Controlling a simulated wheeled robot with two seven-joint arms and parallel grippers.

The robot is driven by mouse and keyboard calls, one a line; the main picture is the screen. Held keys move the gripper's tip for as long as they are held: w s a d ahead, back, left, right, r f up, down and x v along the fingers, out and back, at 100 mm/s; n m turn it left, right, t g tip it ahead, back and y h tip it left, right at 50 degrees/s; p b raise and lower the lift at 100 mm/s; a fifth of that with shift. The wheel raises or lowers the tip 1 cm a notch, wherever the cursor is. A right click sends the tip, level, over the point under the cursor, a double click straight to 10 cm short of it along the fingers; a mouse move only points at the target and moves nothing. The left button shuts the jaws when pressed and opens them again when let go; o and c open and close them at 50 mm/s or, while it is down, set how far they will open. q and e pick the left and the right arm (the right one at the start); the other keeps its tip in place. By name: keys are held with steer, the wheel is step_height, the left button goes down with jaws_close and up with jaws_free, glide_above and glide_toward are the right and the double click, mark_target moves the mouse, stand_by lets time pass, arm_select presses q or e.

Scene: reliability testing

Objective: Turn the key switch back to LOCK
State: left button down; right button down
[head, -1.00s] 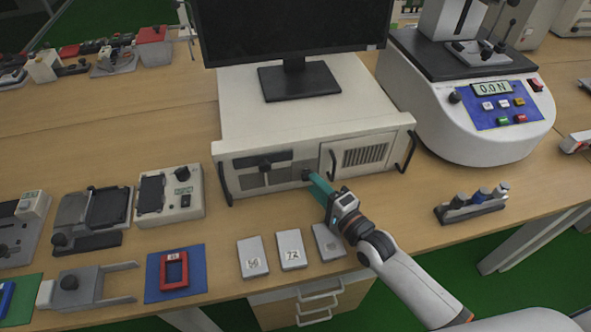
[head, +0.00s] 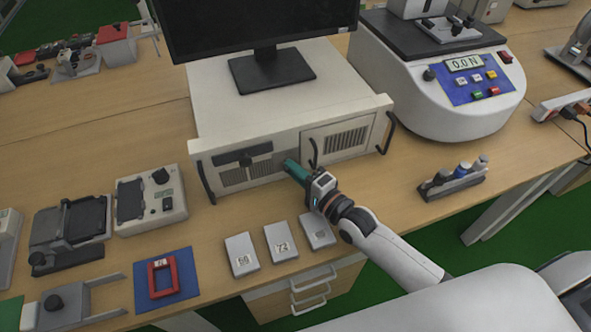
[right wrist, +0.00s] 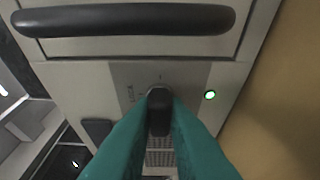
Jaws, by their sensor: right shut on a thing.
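The key switch (right wrist: 159,112) shows in the right wrist view as a black key handle on a grey plate (right wrist: 128,75) of the industrial PC's front. The word LOCK is printed on the plate to the left of the key. My right gripper (right wrist: 160,122) has its teal fingers closed on either side of the key handle. In the head view my right gripper (head: 290,166) reaches the front panel of the white PC case (head: 290,105) and hides the switch. The key's exact angle is hard to tell. My left gripper is not in view.
A green light (right wrist: 210,95) glows beside the plate. A black handle (right wrist: 125,20) sticks out near the fingers. A monitor (head: 270,70) stands on the case. White numbered blocks (head: 280,242) lie in front, and a force tester (head: 440,90) stands to the right.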

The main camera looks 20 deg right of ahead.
steer(key=shift+r+p, duration=0.2)
steer(key=shift+p, duration=0.25)
steer(key=n+h+p, duration=0.1)
steer(key=n+p, duration=0.1)
steer(key=p, duration=0.2)
steer(key=n+g+h+p, duration=0.1)
steer(key=n+p, duration=0.2)
steer(key=p, duration=0.1)
steer(key=n+g+h+p, duration=0.1)
steer(key=n+p, duration=0.1)
steer(key=p, duration=0.1)
steer(key=shift+a+r+n+p, duration=0.2)
steer(key=shift+r+n+p, duration=0.1)
steer(key=shift+r+p, duration=0.1)
steer(key=shift+n+g+p, duration=0.3)
steer(key=shift+p, duration=0.1)
steer(key=shift+f+n+h+p, duration=0.1)
steer(key=shift+n+h+p, duration=0.5)
steer(key=shift+n+p, duration=0.1)
steer(key=shift+a+n+h+p, duration=0.1)
steer(key=shift+n+h+p, duration=0.3)
steer(key=shift+n, duration=0.2)
steer(key=shift+f+n+h, duration=0.2)
steer(key=shift+n+h, duration=0.8)
steer(key=shift+n, duration=0.2)
